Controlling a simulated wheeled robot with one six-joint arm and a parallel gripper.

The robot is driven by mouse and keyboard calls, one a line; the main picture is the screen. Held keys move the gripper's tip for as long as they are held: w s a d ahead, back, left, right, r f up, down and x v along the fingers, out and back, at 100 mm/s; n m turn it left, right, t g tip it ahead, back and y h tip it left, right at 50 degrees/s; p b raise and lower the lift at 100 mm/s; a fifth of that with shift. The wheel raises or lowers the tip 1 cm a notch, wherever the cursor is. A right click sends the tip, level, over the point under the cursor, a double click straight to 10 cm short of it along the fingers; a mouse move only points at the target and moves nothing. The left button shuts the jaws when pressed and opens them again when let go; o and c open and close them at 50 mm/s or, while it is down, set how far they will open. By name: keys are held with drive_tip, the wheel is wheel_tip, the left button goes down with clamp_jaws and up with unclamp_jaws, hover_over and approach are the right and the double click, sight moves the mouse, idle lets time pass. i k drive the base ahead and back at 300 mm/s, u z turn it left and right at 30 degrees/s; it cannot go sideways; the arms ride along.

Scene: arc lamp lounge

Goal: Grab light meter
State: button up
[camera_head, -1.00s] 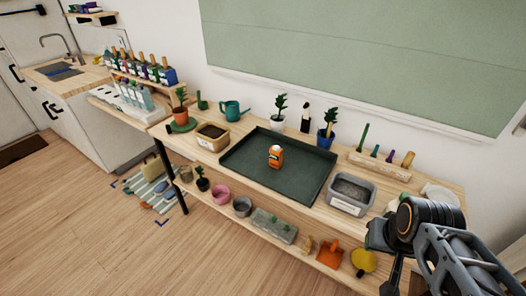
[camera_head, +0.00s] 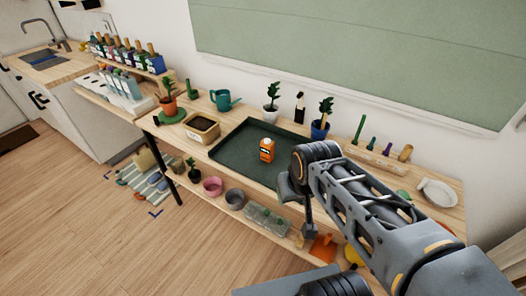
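I cannot tell for sure which thing is the light meter. A small upright black thing with a pale top (camera_head: 299,108) stands behind the dark tray, between two potted plants, and may be it. An orange bottle-like thing with a dark label (camera_head: 267,150) stands on the dark green tray (camera_head: 236,158). My gripper (camera_head: 308,232) hangs down from the wrist, in front of the bench and right of the orange thing. It is apart from both. Its fingers are too small and dark to read.
The wooden bench holds a soil box (camera_head: 202,128), a teal watering can (camera_head: 224,99), a tool rack (camera_head: 375,158) and a white dish (camera_head: 437,193). A lower shelf carries pots (camera_head: 212,187) and a clear box (camera_head: 266,218). The floor at left front is mostly clear.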

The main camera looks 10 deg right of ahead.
sight(267, 148)
drive_tip(key=u, duration=1.6)
drive_tip(key=i, duration=2.7)
drive_tip(key=z, duration=3.9)
